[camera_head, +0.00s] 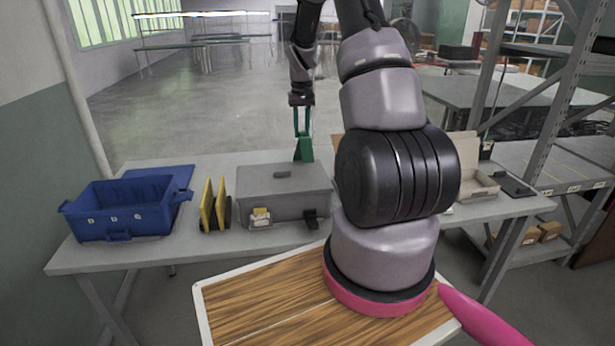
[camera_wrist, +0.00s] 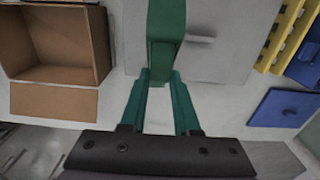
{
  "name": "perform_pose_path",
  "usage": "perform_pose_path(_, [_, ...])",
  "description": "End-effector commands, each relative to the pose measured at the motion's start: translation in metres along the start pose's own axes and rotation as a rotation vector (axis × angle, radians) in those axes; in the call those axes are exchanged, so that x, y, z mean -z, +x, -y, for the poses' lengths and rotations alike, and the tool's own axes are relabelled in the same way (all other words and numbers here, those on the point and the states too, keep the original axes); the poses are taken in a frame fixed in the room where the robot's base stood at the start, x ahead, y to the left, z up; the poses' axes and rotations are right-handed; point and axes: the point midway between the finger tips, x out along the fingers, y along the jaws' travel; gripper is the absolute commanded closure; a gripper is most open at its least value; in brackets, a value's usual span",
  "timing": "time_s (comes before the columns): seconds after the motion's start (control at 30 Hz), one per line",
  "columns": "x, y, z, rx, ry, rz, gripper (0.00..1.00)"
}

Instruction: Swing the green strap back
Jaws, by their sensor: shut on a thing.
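My gripper (camera_head: 303,134) is above the back edge of the grey box (camera_head: 282,193), its green fingers pointing down. It is shut on the green strap (camera_head: 304,150), which stands up behind the box's lid. In the wrist view my gripper's fingertips (camera_wrist: 161,74) meet the strap's near end. There the green strap (camera_wrist: 166,25) runs up to the top edge of the picture, over the grey box (camera_wrist: 215,62) with its lid handle. The strap's lower attachment is hidden in both views.
A blue crate (camera_head: 120,215) and yellow-and-black pieces (camera_head: 207,205) stand left of the grey box on the table (camera_head: 165,248). An open cardboard box (camera_wrist: 60,45) shows in the wrist view. Metal shelving (camera_head: 545,120) stands at the right. My arm hides part of the table.

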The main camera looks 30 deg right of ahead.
Motion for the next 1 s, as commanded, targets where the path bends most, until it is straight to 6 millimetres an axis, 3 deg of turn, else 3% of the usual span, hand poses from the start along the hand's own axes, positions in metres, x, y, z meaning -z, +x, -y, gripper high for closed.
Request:
perform_pose_path(0.23, [0.005,-0.002,0.000,0.000,-0.001,-0.003,1.00])
perform_pose_path(0.77, [0.044,-0.013,0.000,0.000,-0.001,-0.003,1.00])
perform_pose_path(1.0, [0.048,-0.015,0.000,-0.001,-0.001,-0.004,1.00])
